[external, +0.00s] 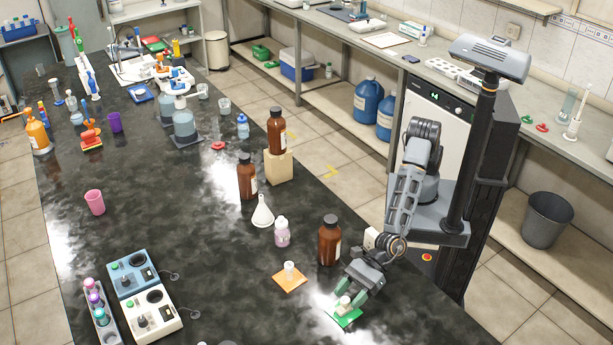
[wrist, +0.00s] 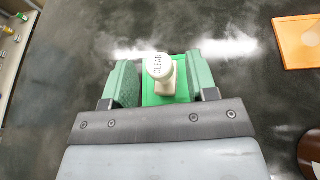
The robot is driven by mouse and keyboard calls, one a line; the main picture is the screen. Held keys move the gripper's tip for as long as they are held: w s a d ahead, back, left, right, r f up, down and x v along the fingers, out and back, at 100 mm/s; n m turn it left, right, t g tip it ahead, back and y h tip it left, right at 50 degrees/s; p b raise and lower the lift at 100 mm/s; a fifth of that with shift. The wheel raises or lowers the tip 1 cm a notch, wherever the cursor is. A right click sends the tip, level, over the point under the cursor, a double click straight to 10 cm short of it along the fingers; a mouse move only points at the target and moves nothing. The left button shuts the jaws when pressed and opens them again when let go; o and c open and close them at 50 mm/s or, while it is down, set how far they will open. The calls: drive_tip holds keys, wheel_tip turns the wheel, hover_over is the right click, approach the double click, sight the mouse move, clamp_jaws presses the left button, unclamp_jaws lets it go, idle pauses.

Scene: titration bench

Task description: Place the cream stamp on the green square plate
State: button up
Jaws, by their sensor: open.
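The cream stamp (wrist: 158,68), with "CLEAR" on its round top, stands between my fingers in the wrist view. In the external view the cream stamp (external: 344,302) appears upright on the green square plate (external: 349,318). The green square plate (wrist: 150,98) also shows beneath and behind the stamp in the wrist view. My gripper (external: 347,297) is low over the plate, pointing down. In the wrist view its green fingers (wrist: 164,80) are open, one on each side of the stamp. The stamp's base is partly hidden by its top.
An orange square plate (external: 290,280) with a white stamp-like piece (external: 289,268) lies to the left of my gripper. A brown bottle (external: 329,243) stands close behind it. A pink-white bottle (external: 282,233) and funnel (external: 262,212) are farther back.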

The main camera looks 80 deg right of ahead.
drive_tip(key=v, duration=1)
drive_tip(key=shift+b, duration=0.45)
drive_tip(key=w+d+r+m+h+p, duration=0.1)
drive_tip(key=w+d+r+m+h, duration=0.3)
drive_tip(key=d+m, duration=0.6)
drive_tip(key=w+d+r+m+g+h, duration=0.1)
drive_tip(key=w+d+m+h, duration=0.1)
drive_tip(key=w+d+m, duration=0.55)
drive_tip(key=w+d+r+m+h+p, duration=0.1)
drive_tip(key=w+d+r+m+h, duration=0.15)
drive_tip(key=d+m, duration=1)
drive_tip(key=s+d+m+g+h+p, duration=0.1)
drive_tip(key=s+d+m, duration=0.1)
drive_tip(key=d+m, duration=0.6)
drive_tip(key=s+d+f+m+g+h+p, duration=0.1)
drive_tip(key=s+d+m+g, duration=0.1)
drive_tip(key=d+m, duration=0.6)
drive_tip(key=s+d, duration=0.1)
drive_tip(key=d, duration=0.6)
drive_tip(key=shift+d, duration=0.2)
drive_tip(key=shift+f+h, duration=0.1)
drive_tip(key=shift+h, duration=0.15)
